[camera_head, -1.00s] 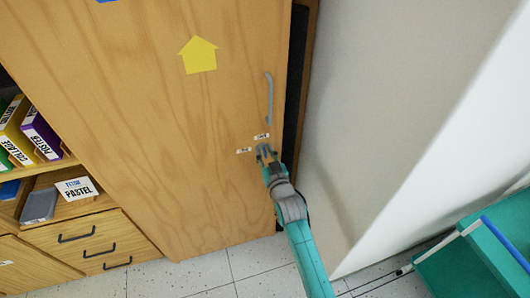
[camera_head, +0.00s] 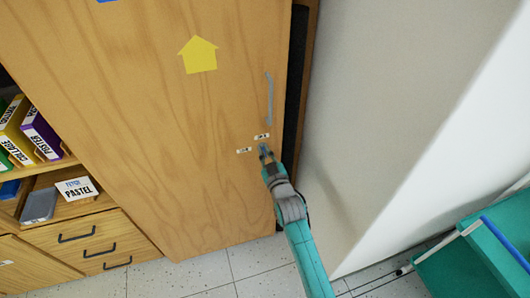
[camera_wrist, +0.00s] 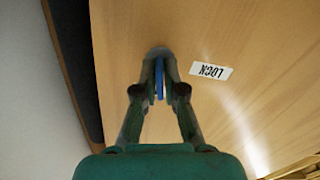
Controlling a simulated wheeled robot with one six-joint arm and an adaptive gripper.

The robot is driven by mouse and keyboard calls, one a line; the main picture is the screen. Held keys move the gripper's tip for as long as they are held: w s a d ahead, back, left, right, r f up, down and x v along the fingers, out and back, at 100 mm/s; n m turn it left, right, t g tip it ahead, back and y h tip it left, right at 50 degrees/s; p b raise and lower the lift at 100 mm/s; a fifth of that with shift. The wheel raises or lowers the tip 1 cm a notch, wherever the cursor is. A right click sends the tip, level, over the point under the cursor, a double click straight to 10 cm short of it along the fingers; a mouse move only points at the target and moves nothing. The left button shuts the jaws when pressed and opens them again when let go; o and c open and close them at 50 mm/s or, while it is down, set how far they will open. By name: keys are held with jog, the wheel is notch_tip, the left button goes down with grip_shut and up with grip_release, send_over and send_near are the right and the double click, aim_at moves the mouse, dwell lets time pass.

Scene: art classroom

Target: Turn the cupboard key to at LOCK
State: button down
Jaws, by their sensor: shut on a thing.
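The wooden cupboard door (camera_head: 170,110) is closed in the head view, with a grey handle (camera_head: 269,98) near its right edge. My gripper (camera_head: 264,150) is at the lock below the handle. In the wrist view, my gripper (camera_wrist: 159,88) is shut on the blue key (camera_wrist: 159,78), whose bow shows edge-on between the fingers. The lock face is mostly hidden behind the fingertips. A white LOCK label (camera_wrist: 211,71) appears upside down to the right of the key. In the head view this label (camera_head: 244,150) is left of the fingertips; a second small label (camera_head: 262,136) is just above them.
A pale wall (camera_head: 385,110) stands close on the right of the cupboard. Open shelves with folders (camera_head: 40,134) and drawers (camera_head: 90,244) are on the left. A teal stepped piece (camera_head: 465,265) is at the lower right. The floor below the door is clear.

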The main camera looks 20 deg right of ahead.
jog(key=n, duration=0.7)
jog(key=shift+a, duration=0.1)
jog(key=n, duration=0.4)
jog(key=shift+f, duration=0.1)
jog(key=shift+f+n, duration=0.1)
jog(key=shift+n, duration=1.9)
jog(key=c, duration=1.3)
grip_release()
jog(key=s, duration=1.2)
